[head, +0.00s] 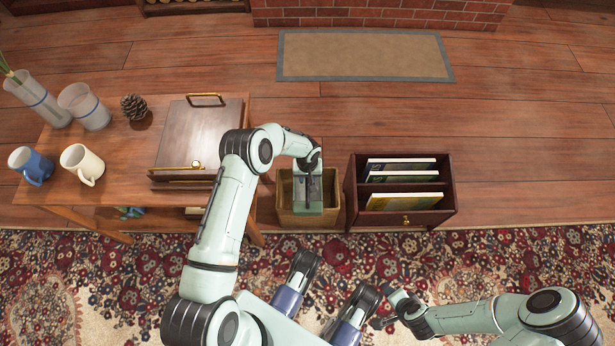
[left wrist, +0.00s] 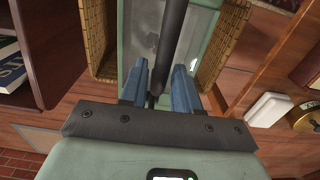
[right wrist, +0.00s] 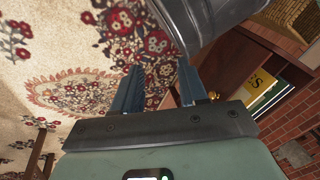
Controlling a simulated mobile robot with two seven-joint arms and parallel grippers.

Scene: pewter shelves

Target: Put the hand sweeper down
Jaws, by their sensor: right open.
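The hand sweeper, with a pale green body (head: 308,196) and a dark handle, is at the mouth of a wicker basket (head: 284,212) on the floor. In the left wrist view its dark handle (left wrist: 173,30) runs between the blue fingers, with basket walls (left wrist: 221,50) on both sides. My left gripper (head: 309,172) is shut on the handle above the basket. Whether the sweeper touches the basket's bottom is hidden. My right gripper (right wrist: 158,88) is open and empty above the rug, far from the sweeper.
A dark wooden box with upright books (head: 450,212) stands just right of the basket. A wooden table (head: 128,196) at the left bears mugs, glass vases, a pinecone (head: 134,107) and a brown tray (head: 193,135). Open floor lies behind the basket, before a mat (head: 362,55).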

